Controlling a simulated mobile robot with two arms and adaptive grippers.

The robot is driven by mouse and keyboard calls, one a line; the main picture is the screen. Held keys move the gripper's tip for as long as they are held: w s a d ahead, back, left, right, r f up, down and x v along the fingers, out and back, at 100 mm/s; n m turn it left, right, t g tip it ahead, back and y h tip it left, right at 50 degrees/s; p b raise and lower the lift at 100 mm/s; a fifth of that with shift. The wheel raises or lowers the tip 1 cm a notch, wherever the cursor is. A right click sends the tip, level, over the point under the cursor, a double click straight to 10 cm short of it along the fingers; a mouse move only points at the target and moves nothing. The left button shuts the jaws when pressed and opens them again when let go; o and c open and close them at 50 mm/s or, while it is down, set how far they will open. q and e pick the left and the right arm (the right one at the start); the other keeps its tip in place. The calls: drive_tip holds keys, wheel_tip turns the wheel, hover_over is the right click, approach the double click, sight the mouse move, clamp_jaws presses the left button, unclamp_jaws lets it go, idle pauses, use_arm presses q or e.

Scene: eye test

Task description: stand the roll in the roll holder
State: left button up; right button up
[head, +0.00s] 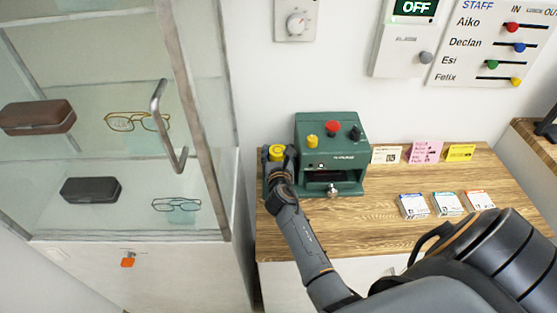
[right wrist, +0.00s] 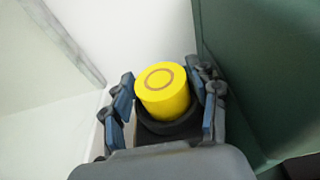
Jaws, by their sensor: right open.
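The yellow roll (right wrist: 162,92), with a dark ring on its top face, stands upright in a dark round cup, the roll holder (right wrist: 168,129). The cup's rim hides the lower end of the roll. In the head view the roll (head: 277,152) shows just beyond my right gripper (head: 279,160), at the left side of the green machine; the holder is hidden there. My right gripper also shows in the right wrist view (right wrist: 165,105). It is open, with its fingers on either side of the roll and holder. My left gripper is not in view.
The green machine (head: 345,135) stands close to the right of my right gripper. A glass cabinet (head: 205,120) with glasses and cases is at the left. Cards and small packs (head: 445,203) lie on the wooden counter (head: 375,215); its front middle is clear.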

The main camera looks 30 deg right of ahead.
drive_tip(key=v, duration=1.2)
